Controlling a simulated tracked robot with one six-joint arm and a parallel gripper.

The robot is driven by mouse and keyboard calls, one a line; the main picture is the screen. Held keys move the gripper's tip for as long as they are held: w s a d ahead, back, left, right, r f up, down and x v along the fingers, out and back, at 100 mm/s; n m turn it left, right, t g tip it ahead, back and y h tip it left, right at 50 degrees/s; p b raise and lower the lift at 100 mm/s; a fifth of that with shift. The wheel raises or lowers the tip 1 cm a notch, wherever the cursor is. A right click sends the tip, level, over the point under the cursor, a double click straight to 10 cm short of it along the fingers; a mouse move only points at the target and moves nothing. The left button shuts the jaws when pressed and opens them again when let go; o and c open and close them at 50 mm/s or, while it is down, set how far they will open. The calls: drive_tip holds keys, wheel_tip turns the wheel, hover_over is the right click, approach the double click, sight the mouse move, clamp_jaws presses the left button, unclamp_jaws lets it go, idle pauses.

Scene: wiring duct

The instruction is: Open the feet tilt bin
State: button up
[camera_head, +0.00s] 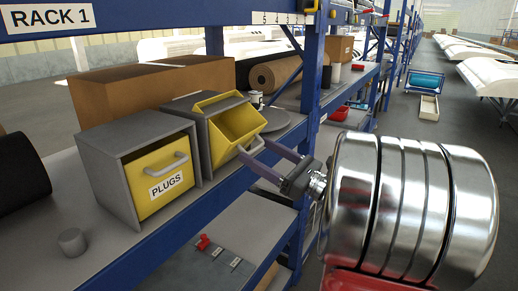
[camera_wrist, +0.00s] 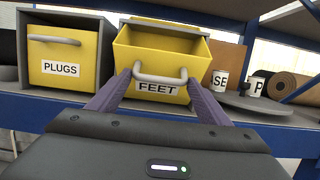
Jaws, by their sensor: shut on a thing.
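The feet tilt bin (camera_head: 235,131) is yellow and sits in a grey housing on the rack shelf. It is tilted forward, with its open top showing. In the wrist view the bin (camera_wrist: 160,46) carries a FEET label (camera_wrist: 157,88) and a grey handle (camera_wrist: 160,78). My gripper (camera_head: 251,149) reaches it from the right, its purple fingers shut on the handle; in the wrist view the fingers (camera_wrist: 161,76) are at the handle's two ends. The fingers hide part of the bin's front in the head view.
The plugs bin (camera_head: 163,175), closed in its own grey housing, stands directly left. A cardboard box (camera_head: 150,85) is behind. A grey plate (camera_head: 284,124), white cups labelled SE (camera_wrist: 219,84) and P (camera_wrist: 257,87) and a brown roll (camera_head: 275,74) lie to the right. A blue rack post stands right of them.

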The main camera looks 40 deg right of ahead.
drive_tip(key=shift+a+f, duration=0.1)
drive_tip(key=shift+f, duration=0.35)
drive_tip(key=o, duration=1.1)
drive_tip(key=shift+o, duration=0.5)
drive_tip(key=shift+w, duration=0.2)
drive_tip(key=shift+o, duration=1.4)
drive_tip(key=shift+r, duration=0.15)
drive_tip(key=shift+s, duration=0.1)
drive_tip(key=shift+s, duration=0.1)
drive_tip(key=v, duration=1.3)
drive_tip(key=shift+s+d, duration=0.2)
drive_tip(key=shift+s, duration=0.05)
